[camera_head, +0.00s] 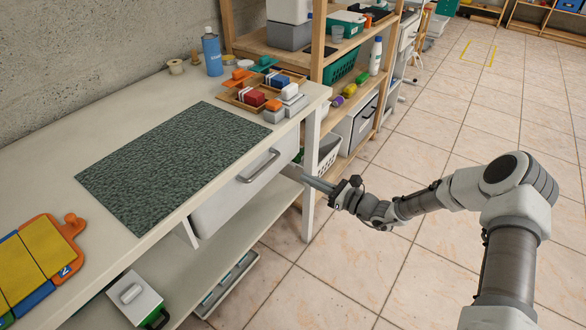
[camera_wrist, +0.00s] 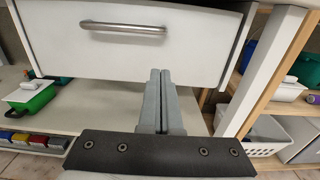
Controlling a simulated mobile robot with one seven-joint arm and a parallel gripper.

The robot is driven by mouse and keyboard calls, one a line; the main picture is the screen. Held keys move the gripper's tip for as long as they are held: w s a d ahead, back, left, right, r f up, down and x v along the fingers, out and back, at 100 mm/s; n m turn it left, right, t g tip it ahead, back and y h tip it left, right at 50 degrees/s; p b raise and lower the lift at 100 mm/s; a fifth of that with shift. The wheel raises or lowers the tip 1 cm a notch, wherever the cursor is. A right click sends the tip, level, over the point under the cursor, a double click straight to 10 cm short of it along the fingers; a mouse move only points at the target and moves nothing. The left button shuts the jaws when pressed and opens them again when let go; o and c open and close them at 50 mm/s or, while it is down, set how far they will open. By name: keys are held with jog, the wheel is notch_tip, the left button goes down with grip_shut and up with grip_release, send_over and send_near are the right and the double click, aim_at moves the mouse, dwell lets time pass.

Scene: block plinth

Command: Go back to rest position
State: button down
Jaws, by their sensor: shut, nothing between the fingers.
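My gripper (camera_head: 308,180) is at the end of my arm, in front of the table near its right leg. In the wrist view its two grey fingers (camera_wrist: 160,76) are together with nothing between them. I cannot tell whether the fingers touch the drawer.
The table (camera_head: 100,120) bears a dark green mat (camera_head: 160,160), a tray of coloured blocks (camera_head: 268,85), a blue bottle (camera_head: 212,52) and a yellow puzzle board (camera_head: 35,260). A wooden shelf (camera_head: 318,50) stands behind its right end. The tiled floor (camera_head: 440,110) right of the table is mostly clear.

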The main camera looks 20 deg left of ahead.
jog(key=s+d+r+n+g+h, duration=0.3)
jog(key=s+r+n+g, duration=0.1)
jog(key=s+r+n, duration=0.3)
jog(key=s+d+r+n+g+h, duration=0.3)
jog(key=s+d+r+n, duration=0.1)
jog(key=s+r+n, duration=0.3)
jog(key=s+d+r+n+t+h, duration=0.35)
jog(key=s+d+r+h, duration=0.3)
jog(key=s+d, duration=0.3)
jog(key=s+d+r+n+t+h, duration=0.3)
jog(key=s+d+r+n+h, duration=0.2)
jog(key=s+d+r, duration=0.4)
notch_tip(320, 180, up, 16)
jog(key=d+p, duration=0.1)
jog(key=p, duration=1.6)
jog(key=shift+w+f, duration=0.25)
jog(key=shift+d+m+y, duration=0.1)
jog(key=shift+m+y, duration=0.15)
